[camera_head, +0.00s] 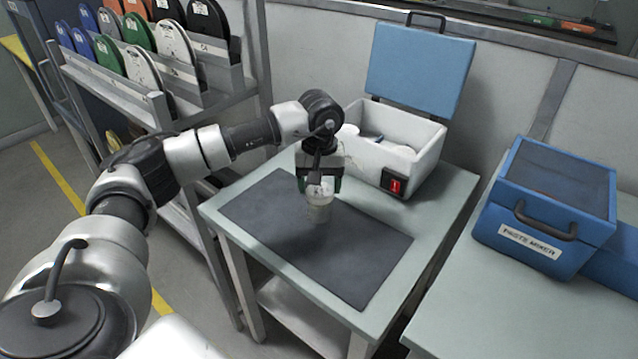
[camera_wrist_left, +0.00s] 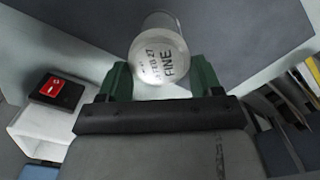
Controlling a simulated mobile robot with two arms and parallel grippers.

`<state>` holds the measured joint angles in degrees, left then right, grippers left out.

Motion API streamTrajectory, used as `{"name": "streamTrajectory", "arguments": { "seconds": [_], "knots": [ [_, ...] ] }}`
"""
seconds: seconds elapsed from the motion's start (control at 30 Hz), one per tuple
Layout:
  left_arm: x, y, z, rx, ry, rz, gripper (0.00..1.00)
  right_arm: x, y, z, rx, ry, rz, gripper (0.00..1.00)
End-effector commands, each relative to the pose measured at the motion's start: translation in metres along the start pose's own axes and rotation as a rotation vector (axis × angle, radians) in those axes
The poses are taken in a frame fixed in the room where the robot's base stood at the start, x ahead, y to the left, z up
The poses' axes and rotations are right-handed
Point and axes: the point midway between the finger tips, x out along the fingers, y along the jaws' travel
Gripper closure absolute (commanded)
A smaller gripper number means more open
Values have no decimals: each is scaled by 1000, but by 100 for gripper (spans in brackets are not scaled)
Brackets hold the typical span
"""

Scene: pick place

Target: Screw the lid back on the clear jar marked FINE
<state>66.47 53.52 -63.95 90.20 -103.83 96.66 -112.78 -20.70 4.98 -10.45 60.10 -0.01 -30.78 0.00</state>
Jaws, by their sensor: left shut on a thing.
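The clear jar (camera_head: 319,211) stands upright on the dark mat (camera_head: 262,222) on the small table. It also shows in the left wrist view (camera_wrist_left: 160,20), behind a pale round lid (camera_wrist_left: 160,62) printed with FINE. My left gripper (camera_head: 319,187) points down over the jar, its green fingers at the lid's sides. In the left wrist view the gripper (camera_wrist_left: 162,76) is shut on the lid. The lid is at the jar's mouth; whether it is fully seated I cannot tell. My right gripper is not in view.
A white box (camera_head: 421,160) with an open blue lid (camera_head: 420,66) and a red switch stands behind the mat. A blue paste mixer (camera_head: 540,205) sits on the right table. A rack with several coloured discs (camera_head: 140,68) is at the left. The mat's right part is clear.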

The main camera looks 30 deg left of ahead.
Motion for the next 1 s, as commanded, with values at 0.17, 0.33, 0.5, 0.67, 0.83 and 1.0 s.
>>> {"name": "streamTrajectory", "arguments": {
  "seconds": [0.17, 0.33, 0.5, 0.67, 0.83, 1.0],
  "knots": [
    [0, 1, 0, 105, -1, 0, 51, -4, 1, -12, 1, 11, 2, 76],
    [0, 2, 0, 134, -1, 0, 51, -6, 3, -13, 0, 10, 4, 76],
    [0, 1, 0, 133, -1, 0, 30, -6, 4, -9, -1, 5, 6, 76],
    [0, 1, 0, 132, 0, 0, 6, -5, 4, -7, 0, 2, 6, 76],
    [0, 1, 0, 131, 0, 0, 5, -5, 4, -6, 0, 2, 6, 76],
    [0, 1, 0, 131, 0, 0, 24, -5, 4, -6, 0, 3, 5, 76]
  ]
}}
